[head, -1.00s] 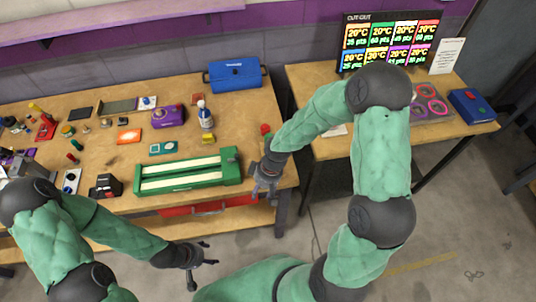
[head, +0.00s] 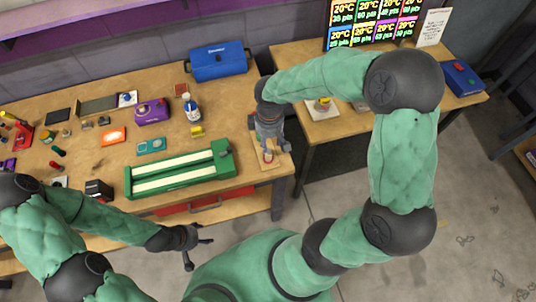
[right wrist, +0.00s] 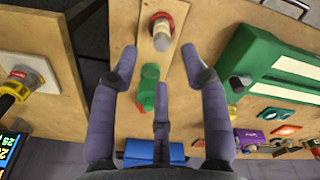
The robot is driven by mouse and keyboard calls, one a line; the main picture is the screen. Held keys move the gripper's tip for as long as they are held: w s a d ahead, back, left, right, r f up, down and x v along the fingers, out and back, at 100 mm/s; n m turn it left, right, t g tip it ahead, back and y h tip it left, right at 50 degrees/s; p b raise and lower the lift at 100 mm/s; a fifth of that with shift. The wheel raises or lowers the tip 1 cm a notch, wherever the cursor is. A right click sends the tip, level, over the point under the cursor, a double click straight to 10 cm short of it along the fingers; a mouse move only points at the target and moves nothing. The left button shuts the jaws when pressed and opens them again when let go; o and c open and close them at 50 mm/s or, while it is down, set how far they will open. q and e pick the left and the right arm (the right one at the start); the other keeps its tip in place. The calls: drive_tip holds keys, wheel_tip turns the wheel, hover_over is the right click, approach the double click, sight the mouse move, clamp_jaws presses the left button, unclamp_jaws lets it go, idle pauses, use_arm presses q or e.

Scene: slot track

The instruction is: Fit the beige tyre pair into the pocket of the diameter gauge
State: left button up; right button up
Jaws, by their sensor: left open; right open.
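A beige cylinder with a red ring, perhaps the beige tyre pair (right wrist: 160,32), stands on a pale wooden board (right wrist: 152,55) in the right wrist view. In the head view this board (head: 268,166) is at the bench's right end, partly hidden by my right gripper (head: 269,146). My right gripper (right wrist: 159,64) is open and empty, its fingertips apart on either side just short of the cylinder. My left gripper (head: 198,250) is open and empty in front of the bench. I cannot tell which object is the diameter gauge.
A green bottle-like object (right wrist: 148,88) shows between my right fingers. A green slot track (head: 180,170) lies left of the board. A white plate with a yellow-and-red item (head: 322,103) is on the right table. A blue toolbox (head: 218,62) stands behind.

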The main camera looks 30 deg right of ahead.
sight(268, 150)
drive_tip(key=shift+w+a+f+b, duration=0.1)
drive_tip(key=shift+f+b, duration=0.3)
drive_tip(key=shift+f, duration=1.05)
drive_tip(key=shift+w+f+b, duration=0.1)
drive_tip(key=shift+f+b, duration=0.25)
drive_tip(key=shift+f, duration=1.1)
drive_tip(key=shift+r, duration=0.1)
clamp_jaws()
